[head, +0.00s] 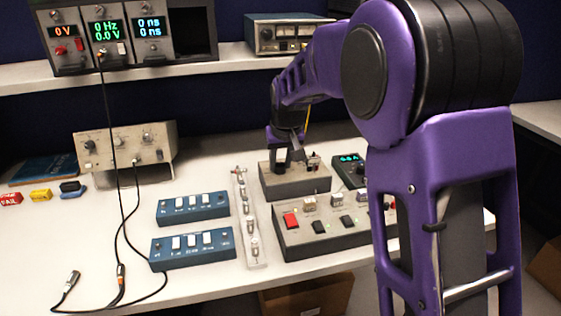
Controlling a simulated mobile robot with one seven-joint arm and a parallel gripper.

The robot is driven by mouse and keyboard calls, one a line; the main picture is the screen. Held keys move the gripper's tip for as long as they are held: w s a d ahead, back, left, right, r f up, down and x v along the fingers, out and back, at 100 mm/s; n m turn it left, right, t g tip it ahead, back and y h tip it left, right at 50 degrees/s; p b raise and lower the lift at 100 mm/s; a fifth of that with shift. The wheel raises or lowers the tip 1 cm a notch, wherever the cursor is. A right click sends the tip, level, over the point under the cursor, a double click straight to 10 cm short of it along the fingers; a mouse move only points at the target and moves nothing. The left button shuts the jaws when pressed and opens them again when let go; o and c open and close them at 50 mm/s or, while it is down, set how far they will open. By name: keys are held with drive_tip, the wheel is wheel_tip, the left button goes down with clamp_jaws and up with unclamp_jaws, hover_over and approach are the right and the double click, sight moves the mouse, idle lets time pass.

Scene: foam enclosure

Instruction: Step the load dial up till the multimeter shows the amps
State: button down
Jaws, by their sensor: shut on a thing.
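A grey box (282,188) stands on the bench right of centre, with small terminals on its top right. My gripper (284,160) points down at the top of this box. It is shut on what looks like the load dial, which is mostly hidden by the fingers. The multimeter (349,172) is a dark box just right of the grey box, partly hidden by my arm. Its display shows lit green digits, too small to read with certainty.
A grey panel (318,245) with a red switch and several black ones stands in front. Two blue switch boxes (192,208) and a clear strip (248,222) stand left. Black cables (122,235) cross the left bench. A shelf (225,65) with instruments runs behind.

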drive_tip(key=m+h+p, duration=0.1)
drive_tip(key=m, duration=0.2)
drive_tip(key=shift+a+r, duration=0.1)
drive_tip(key=shift+a, duration=0.1)
drive_tip(key=m+h+p, duration=0.2)
drive_tip(key=m, duration=0.3)
drive_tip(key=shift+m, duration=0.3)
idle(0.4)
drive_tip(key=c, duration=0.5)
unclamp_jaws()
drive_tip(key=shift+c, duration=0.2)
drive_tip(key=p+v, duration=0.2)
drive_tip(key=v, duration=1.5)
drive_tip(key=shift+a, duration=0.35)
